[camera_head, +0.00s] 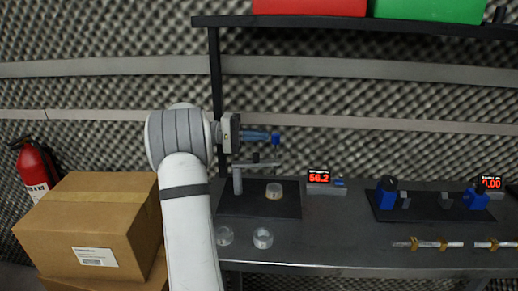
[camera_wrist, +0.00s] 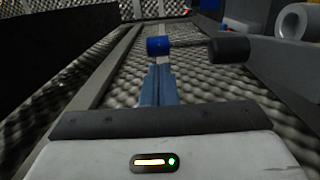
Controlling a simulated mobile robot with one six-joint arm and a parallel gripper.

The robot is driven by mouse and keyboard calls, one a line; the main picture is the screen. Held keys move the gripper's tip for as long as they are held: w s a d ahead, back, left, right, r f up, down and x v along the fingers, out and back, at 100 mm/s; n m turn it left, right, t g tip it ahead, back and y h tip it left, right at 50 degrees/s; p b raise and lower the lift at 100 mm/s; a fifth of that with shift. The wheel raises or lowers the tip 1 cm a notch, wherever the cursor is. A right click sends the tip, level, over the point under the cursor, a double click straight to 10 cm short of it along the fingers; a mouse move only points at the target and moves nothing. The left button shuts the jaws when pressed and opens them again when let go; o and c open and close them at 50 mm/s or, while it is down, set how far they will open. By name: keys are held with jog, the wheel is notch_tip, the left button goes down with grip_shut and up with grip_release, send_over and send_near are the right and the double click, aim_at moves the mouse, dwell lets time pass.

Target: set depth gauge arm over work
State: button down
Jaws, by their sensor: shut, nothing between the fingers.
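The depth gauge's grey post (camera_head: 237,181) stands on a black base plate (camera_head: 228,208) on the bench. Its thin dark arm (camera_head: 262,165) reaches right from the post. A small pale round workpiece (camera_head: 273,191) sits on the plate, below and near the arm's end. My gripper (camera_head: 266,136) points right, above the gauge, with its slim blue fingers shut and empty. A bright blue cap (camera_head: 276,139) shows at the fingertips; I cannot tell if they touch it. In the wrist view, the cap (camera_wrist: 160,46) is beyond the fingers (camera_wrist: 160,85), beside a dark cylinder (camera_wrist: 228,50).
A display reading 56.2 (camera_head: 319,177) stands right of the plate. A second fixture with blue blocks (camera_head: 386,196) is farther right. Clear round pieces (camera_head: 263,238) and metal rods (camera_head: 428,244) lie at the front. A shelf (camera_head: 350,23) overhangs; cardboard boxes (camera_head: 88,222) stand left.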

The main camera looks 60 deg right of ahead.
notch_tip(320, 180, up, 3)
jog(key=shift+f, duration=0.2)
jog(key=shift+w, duration=0.1)
dwell(0.4)
